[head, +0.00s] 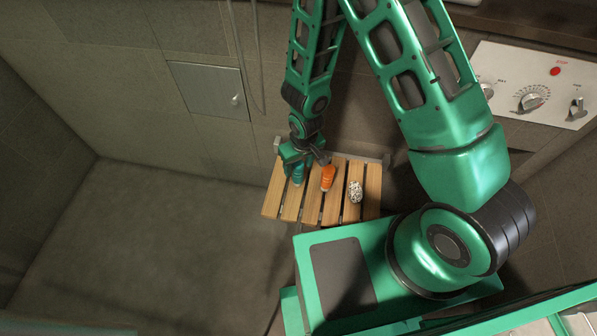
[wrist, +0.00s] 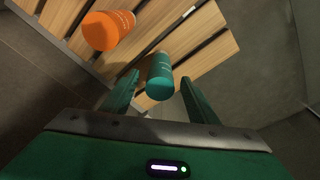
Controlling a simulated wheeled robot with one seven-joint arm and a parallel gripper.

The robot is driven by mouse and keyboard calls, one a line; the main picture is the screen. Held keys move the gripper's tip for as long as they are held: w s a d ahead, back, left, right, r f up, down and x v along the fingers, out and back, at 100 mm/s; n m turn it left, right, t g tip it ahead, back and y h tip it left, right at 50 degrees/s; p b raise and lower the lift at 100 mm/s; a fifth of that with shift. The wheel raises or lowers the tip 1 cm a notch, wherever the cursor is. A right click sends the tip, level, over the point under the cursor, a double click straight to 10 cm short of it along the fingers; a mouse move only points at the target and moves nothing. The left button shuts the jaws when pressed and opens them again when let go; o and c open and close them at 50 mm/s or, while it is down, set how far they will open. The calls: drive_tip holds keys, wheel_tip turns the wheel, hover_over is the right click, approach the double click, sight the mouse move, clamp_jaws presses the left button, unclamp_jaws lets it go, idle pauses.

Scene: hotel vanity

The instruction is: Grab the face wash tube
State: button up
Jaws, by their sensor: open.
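A teal tube (wrist: 161,78) stands on the slatted wooden shelf, and its near end faces the wrist camera. In the head view the teal tube (head: 298,174) shows partly, under my gripper (head: 304,163). My gripper (wrist: 159,80) is open, with one green finger on each side of the teal tube. Gaps show between the fingers and the tube in the wrist view, and nothing is gripped. An orange tube (wrist: 109,29) stands to the left, outside the fingers; it also shows in the head view (head: 327,177). I cannot read which one is labelled face wash.
The small wooden shelf (head: 371,199) is mounted against the tiled wall. A white, dark-speckled object (head: 355,191) sits at its right. A grey wall panel (head: 208,89) and a white control panel (head: 535,84) are on the wall. The floor at left is clear.

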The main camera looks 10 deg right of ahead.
sight(297, 174)
drive_tip(key=shift+w+a+f, duration=0.1)
drive_tip(key=shift+w+f, duration=0.1)
drive_tip(key=shift+f, duration=1.45)
drive_tip(key=shift+w+a+f, duration=0.1)
drive_tip(key=shift+w+f, duration=0.05)
drive_tip(key=shift+f, duration=1.45)
drive_tip(key=c, duration=1.2)
